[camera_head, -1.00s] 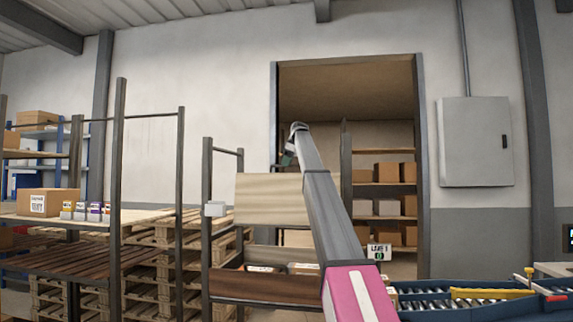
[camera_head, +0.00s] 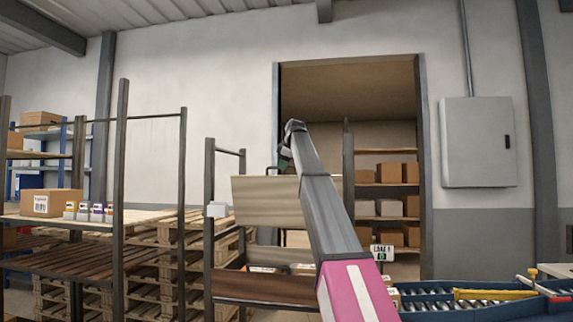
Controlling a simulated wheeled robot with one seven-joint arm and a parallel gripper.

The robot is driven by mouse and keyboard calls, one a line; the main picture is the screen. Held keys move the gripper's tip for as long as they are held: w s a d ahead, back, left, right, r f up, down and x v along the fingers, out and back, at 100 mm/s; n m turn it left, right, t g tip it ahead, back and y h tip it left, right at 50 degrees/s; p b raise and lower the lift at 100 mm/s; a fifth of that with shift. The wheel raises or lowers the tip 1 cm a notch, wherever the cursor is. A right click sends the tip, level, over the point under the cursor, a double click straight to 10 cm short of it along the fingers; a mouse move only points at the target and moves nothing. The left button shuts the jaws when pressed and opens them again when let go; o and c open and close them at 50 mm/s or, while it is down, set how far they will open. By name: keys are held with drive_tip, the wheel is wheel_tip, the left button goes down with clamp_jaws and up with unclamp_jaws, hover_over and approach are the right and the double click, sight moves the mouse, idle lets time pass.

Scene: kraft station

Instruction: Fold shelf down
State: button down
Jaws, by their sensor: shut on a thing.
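The fold shelf is a pale wood panel (camera_head: 262,203) standing up steeply in the rack in the middle of the view. My gripper (camera_head: 285,160) is at this top edge, shut on the shelf. My arm crosses in front of the panel's right part and hides it. The fingertips are mostly hidden, so the exact contact is unclear. A dark brown slatted shelf level (camera_head: 255,288) lies below the panel.
A grey upright (camera_head: 210,180) with a small white box on it stands left of the panel. Stacked pallets (camera_head: 150,262) and another rack (camera_head: 122,150) are further left. A roller conveyor (camera_head: 470,300) runs at lower right. A shelf with cartons (camera_head: 390,205) stands in the doorway behind.

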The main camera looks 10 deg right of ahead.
drive_tip(key=s+a+f+n+t, duration=0.1)
drive_tip(key=s+a+f+t, duration=0.15)
drive_tip(key=s+f, duration=0.4)
drive_tip(key=s+a+f+n+t+h, duration=0.1)
drive_tip(key=s+a+f+t, duration=0.1)
drive_tip(key=s+f+t, duration=0.35)
drive_tip(key=s+a+f+n+t, duration=0.1)
drive_tip(key=s+a+f+t, duration=0.1)
drive_tip(key=s+f, duration=0.55)
wheel_tip(320, 180, down, 11)
drive_tip(key=shift+s+f+g, duration=0.2)
drive_tip(key=shift+s+g, duration=0.1)
drive_tip(key=shift+s, duration=0.1)
drive_tip(key=c, duration=1.1)
unclamp_jaws()
drive_tip(key=shift+f, duration=0.1)
drive_tip(key=shift+w, duration=0.1)
drive_tip(key=shift+r, duration=0.2)
